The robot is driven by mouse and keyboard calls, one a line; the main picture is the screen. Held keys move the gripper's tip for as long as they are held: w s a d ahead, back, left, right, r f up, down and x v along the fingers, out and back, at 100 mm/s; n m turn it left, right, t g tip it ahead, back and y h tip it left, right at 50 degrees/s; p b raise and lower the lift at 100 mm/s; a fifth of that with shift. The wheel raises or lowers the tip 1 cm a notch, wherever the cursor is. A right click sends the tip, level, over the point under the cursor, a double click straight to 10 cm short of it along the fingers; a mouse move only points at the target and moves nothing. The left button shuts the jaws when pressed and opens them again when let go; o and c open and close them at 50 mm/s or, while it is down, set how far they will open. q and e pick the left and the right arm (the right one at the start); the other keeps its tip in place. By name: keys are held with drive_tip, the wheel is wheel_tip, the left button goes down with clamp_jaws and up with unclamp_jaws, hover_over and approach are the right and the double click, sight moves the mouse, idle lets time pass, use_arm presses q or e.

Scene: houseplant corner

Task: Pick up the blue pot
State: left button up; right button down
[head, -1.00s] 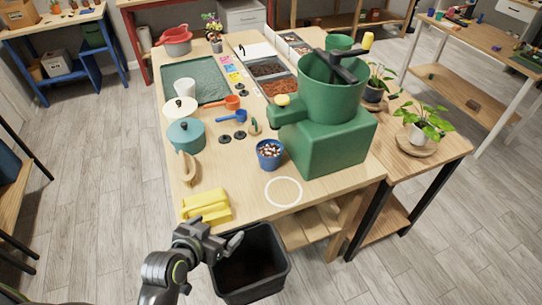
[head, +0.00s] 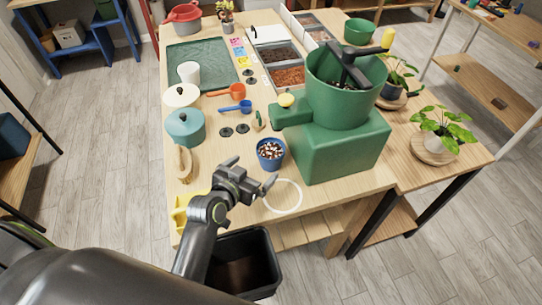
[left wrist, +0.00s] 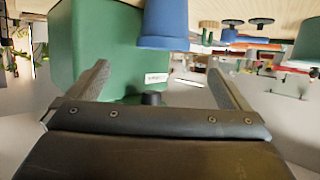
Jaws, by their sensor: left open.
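The blue pot (head: 270,163) stands upright near the front edge of the wooden table, with white and brown bits inside. In the left wrist view the blue pot (left wrist: 166,25) is at the top centre, partly cut off by the frame's edge. My left gripper (head: 250,173) is open and empty, just in front of the pot and apart from it. Its two fingers (left wrist: 158,88) are spread in the left wrist view, and the pot is not between them. My right gripper is not in view.
A large green machine (head: 338,148) stands close to the pot's right. A white ring (head: 283,208) marks the table in front. A teal lidded pot (head: 186,130) and wooden-backed brush (head: 185,163) are left. A black bin (head: 262,262) stands below the edge.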

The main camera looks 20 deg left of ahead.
sight(274, 146)
use_arm(q)
drive_tip(key=p+x, duration=0.1)
drive_tip(key=x, duration=0.5)
drive_tip(key=shift+w+f, duration=0.1)
drive_tip(key=shift+w, duration=0.1)
drive_tip(key=shift+w+f, duration=0.15)
drive_tip(key=shift+w, duration=0.15)
drive_tip(key=shift+w+d+f, duration=0.1)
drive_tip(key=shift+w, duration=0.15)
drive_tip(key=shift+w+p, duration=0.4)
drive_tip(key=shift+w, duration=0.2)
drive_tip(key=x, duration=0.3)
drive_tip(key=shift+p, duration=0.35)
drive_tip(key=shift+w+f, duration=0.25)
drive_tip(key=shift+w, duration=0.25)
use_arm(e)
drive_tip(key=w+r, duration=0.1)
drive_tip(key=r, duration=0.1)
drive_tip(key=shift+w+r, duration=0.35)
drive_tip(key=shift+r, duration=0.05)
